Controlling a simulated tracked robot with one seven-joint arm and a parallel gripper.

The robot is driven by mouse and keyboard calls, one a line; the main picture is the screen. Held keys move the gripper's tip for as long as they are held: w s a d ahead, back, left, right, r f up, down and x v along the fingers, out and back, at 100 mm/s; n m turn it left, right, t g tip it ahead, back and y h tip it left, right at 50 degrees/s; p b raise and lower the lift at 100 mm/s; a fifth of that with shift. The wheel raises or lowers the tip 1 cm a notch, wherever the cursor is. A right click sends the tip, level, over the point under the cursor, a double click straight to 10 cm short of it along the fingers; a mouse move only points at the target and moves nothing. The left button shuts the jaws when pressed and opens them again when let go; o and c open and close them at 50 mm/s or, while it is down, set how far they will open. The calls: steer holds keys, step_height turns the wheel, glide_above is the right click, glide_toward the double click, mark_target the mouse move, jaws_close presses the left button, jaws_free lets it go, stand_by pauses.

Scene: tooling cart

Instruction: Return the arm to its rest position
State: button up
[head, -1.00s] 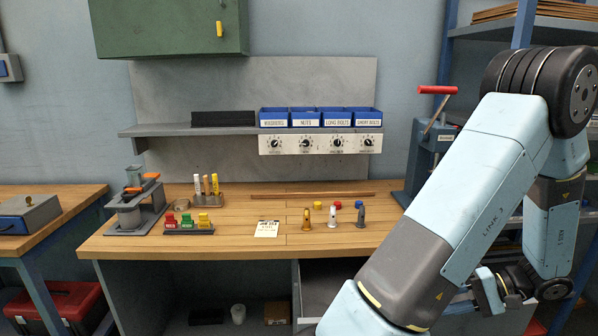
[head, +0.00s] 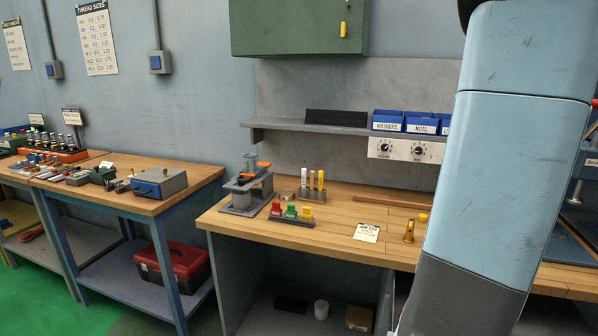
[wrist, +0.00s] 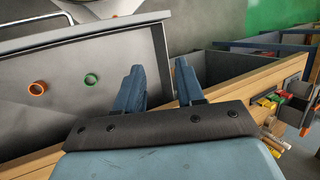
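My gripper (wrist: 160,88) shows in the wrist view with its two blue-grey fingers apart and nothing between them. It is out of sight in the head view, where my large light-blue arm link crosses the right side and hides part of the bench. The gripper looks apart from the drawer and from the wooden bench edge.
The workbench (head: 330,218) carries a fixture (head: 246,190), a block with coloured tags (head: 291,218), a note card (head: 367,232) and a brass-coloured piece (head: 408,232). Blue bins (head: 388,120) stand on the shelf above. A side table (head: 190,185) with a grey box and a red toolbox (head: 172,266) are left.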

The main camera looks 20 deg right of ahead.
steer(key=w+a+r+n+t+h, duration=0.1)
steer(key=a+r, duration=0.3)
steer(key=a, duration=0.4)
steer(key=w+a+r+n+t+h, duration=0.1)
steer(key=a+r+n+t+h, duration=0.1)
steer(key=a, duration=0.7)
steer(key=w+a+r+n+t+h, duration=0.1)
steer(key=a+r+n+t+h, duration=0.1)
steer(key=a+r, duration=0.4)
steer(key=a+n, duration=0.1)
steer(key=a, duration=0.1)
steer(key=shift+a+r+n+h, duration=0.3)
steer(key=shift+r+h, duration=0.05)
steer(key=shift+h, duration=0.05)
steer(key=shift+d, duration=0.1)
